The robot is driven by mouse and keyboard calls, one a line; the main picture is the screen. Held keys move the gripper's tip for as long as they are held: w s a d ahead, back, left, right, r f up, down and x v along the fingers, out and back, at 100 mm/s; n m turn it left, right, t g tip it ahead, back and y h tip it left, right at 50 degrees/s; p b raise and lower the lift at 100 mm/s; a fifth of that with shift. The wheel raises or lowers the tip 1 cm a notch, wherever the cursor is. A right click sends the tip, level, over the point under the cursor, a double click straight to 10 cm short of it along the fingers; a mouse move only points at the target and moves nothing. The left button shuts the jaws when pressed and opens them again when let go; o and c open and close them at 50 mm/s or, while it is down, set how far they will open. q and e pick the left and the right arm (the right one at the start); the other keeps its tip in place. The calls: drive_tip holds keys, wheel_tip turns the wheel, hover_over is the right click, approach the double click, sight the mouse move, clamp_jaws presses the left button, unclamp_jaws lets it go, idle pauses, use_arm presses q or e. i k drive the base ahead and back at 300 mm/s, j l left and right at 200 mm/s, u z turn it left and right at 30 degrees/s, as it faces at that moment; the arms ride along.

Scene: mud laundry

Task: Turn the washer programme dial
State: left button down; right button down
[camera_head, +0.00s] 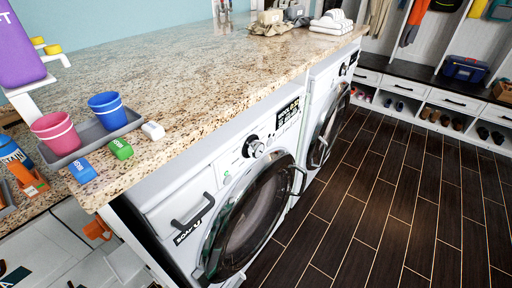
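The nearer front-loading washer (185,190) stands under the granite counter, with its dark round door (248,222) closed. Its programme dial (255,148) is a round silver and black knob on the white front panel, left of a dark display (288,113). A second white machine (318,92) stands beyond it, with its own dial (343,70) and round door (328,125). I cannot read the dial's setting. Neither of my grippers is in view, and nothing touches the dial.
The granite counter (190,75) overhangs the machines. A grey tray (88,137) holds a pink cup (56,133) and a blue cup (108,110); small blue, green and white items lie near its edge. The dark tiled floor (375,195) is clear in front of the machines.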

sight(254, 148)
drive_tip(key=l, duration=0.65)
drive_tip(key=i+l+z, duration=0.1)
drive_tip(key=l, duration=0.5)
drive_tip(key=l+z, duration=0.1)
drive_tip(key=l, duration=0.55)
drive_tip(key=i, duration=0.1)
